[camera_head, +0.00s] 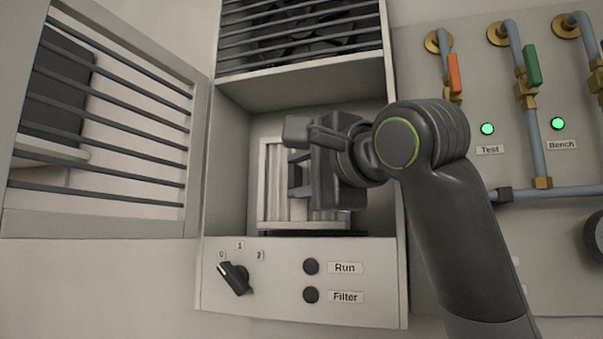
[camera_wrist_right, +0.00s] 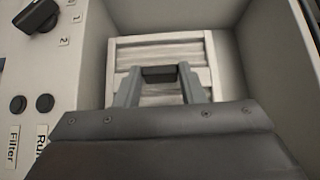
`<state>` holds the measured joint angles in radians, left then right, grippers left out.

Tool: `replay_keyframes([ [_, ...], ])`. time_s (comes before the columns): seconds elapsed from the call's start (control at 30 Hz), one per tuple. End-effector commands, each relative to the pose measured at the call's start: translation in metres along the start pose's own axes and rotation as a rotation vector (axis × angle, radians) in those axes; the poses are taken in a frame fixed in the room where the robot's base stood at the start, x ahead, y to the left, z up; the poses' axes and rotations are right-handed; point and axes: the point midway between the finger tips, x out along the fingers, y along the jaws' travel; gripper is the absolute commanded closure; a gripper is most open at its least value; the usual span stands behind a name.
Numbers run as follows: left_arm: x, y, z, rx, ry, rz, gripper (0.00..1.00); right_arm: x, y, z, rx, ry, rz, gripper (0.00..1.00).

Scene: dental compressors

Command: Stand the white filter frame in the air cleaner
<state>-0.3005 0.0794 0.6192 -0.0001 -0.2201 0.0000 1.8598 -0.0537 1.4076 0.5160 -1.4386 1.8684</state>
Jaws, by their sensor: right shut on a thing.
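The white filter frame (camera_head: 274,185) stands upright inside the open bay of the air cleaner (camera_head: 228,150), partly hidden behind my right gripper. It also shows in the right wrist view (camera_wrist_right: 160,47), with pale pleats inside a white border. My right gripper (camera_head: 296,170) reaches into the bay and is shut on the frame. In the right wrist view its two fingers (camera_wrist_right: 157,85) sit on either side of a dark piece at the frame's near side. The frame's lower edge is near a dark strip on the bay floor; I cannot tell if they touch. My left gripper is not in view.
The barred door (camera_head: 100,135) of the air cleaner stands open to the left. A front panel carries a dark rotary knob (camera_head: 235,278) and Run (camera_head: 311,267) and Filter (camera_head: 311,295) buttons. At right, a wall panel holds pipes, an orange valve handle (camera_head: 454,73) and a green one (camera_head: 532,66).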

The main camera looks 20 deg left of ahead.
Motion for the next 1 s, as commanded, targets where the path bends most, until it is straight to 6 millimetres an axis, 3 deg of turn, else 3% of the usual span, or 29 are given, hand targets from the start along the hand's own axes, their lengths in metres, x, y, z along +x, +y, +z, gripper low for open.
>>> replay_keyframes([
  [1.0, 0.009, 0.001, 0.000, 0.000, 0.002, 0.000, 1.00, -0.002, 0.010, 0.001, 0.000, 0.000, -0.001, 0.90],
])
